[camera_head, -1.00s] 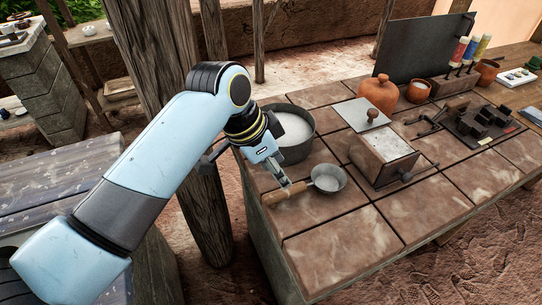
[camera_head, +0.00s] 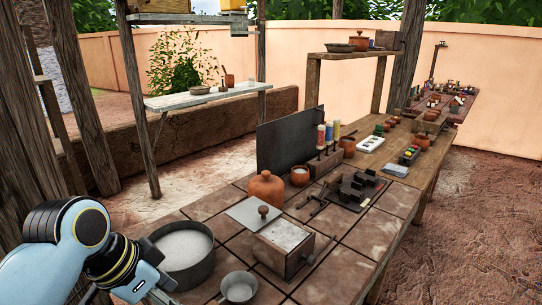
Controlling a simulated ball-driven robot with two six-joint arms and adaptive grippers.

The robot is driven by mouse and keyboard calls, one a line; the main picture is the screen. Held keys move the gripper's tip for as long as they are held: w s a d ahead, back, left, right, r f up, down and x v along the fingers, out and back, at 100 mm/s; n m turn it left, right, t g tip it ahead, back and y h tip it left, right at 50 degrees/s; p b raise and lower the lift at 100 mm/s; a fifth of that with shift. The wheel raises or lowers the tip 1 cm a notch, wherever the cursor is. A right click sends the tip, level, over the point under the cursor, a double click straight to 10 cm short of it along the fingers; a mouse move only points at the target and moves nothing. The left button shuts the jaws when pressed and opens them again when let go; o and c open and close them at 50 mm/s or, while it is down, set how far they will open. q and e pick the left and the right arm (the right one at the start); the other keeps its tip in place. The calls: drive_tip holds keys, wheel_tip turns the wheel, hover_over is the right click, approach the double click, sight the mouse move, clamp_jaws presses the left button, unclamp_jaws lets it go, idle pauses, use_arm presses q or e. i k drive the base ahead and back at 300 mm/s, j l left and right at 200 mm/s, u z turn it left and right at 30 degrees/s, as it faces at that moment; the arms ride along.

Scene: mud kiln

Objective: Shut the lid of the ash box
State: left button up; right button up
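The ash box (camera_head: 293,262) is a wooden box with pale grey ash (camera_head: 284,233) showing in its open top, standing on the tiled counter. Its flat grey lid (camera_head: 245,213), with a round brown knob, lies off toward the back left of the box, leaving most of the ash uncovered. I cannot tell exactly what the lid rests on. My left gripper (camera_head: 158,297) is at the bottom edge, left of the box and in front of the pot; its fingertips are cut off, so its opening is unclear. My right gripper is not in view.
A grey pot (camera_head: 205,270) of pale powder stands between my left arm and the box. A small pan (camera_head: 238,287) sits in front of the box. A clay jar (camera_head: 267,189) stands behind the lid. Dark metal pieces (camera_head: 355,190) lie to the right. Tiles right of the box are clear.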

sight(253, 213)
drive_tip(key=k+l, duration=0.6)
drive_tip(key=k, duration=0.25)
